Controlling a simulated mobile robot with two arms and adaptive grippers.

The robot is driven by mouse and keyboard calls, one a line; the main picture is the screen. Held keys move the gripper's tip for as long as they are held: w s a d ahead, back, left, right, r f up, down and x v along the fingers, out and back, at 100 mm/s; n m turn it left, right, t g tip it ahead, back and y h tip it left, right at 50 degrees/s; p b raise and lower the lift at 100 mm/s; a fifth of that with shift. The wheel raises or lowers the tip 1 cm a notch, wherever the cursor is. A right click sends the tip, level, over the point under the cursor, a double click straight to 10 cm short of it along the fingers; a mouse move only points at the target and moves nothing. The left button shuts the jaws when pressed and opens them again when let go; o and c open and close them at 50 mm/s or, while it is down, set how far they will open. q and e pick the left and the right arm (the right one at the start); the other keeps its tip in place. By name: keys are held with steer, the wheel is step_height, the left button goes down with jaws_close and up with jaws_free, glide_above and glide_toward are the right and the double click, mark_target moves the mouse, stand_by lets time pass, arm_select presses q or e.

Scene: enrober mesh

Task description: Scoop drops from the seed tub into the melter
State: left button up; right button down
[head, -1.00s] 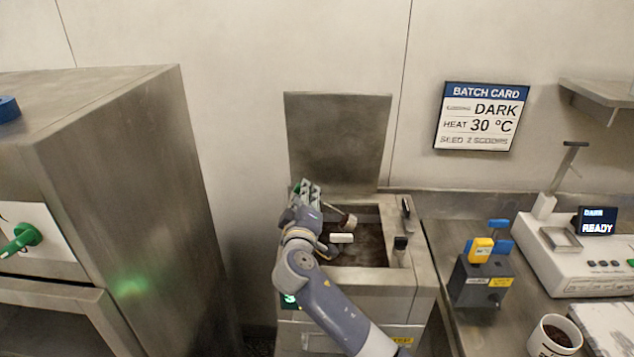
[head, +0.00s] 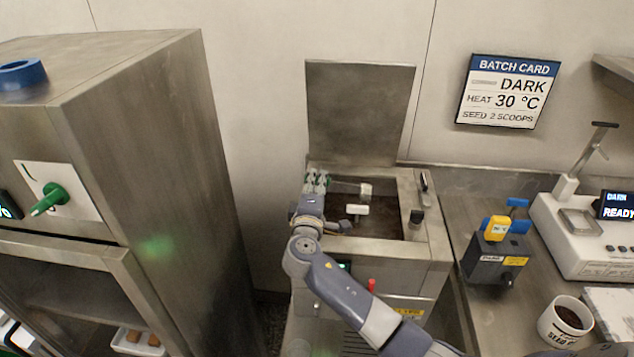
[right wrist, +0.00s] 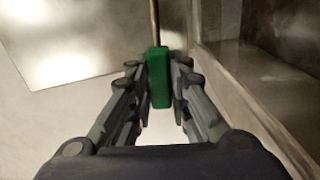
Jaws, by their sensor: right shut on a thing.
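The melter (head: 438,262) is a steel box with its lid (head: 360,112) standing open. Dark brown chocolate (head: 385,222) lies in its well. My right gripper (head: 317,182) is over the well's left side, shut on the green handle of the scoop. The green handle also shows between the fingers in the right wrist view (right wrist: 158,78). The scoop's small pale cup (head: 365,190) is over the back of the well; its contents cannot be made out. The seed tub (head: 556,324) is a white cup with dark drops, on the right counter. My left gripper is out of view.
A white block (head: 356,210) shows in the well. A dark box with yellow and blue pieces (head: 494,258) and a white scale (head: 577,240) stand on the right counter. The batch card (head: 508,92) reads dark, 30 °C, 2 scoops. A steel cabinet (head: 165,150) stands at left.

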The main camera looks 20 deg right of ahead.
steer(key=shift+r, duration=0.1)
stand_by(0.6)
steer(key=shift+r+m, duration=0.35)
steer(key=shift+m, duration=0.05)
steer(key=s+d+r+m, duration=0.2)
steer(key=d+r+m, duration=0.2)
steer(key=r+m, duration=0.2)
steer(key=s+d+r+m, duration=0.3)
steer(key=d+r+m, duration=0.2)
steer(key=m, duration=0.5)
steer(key=shift+s+r, duration=0.35)
steer(key=shift+r, duration=0.3)
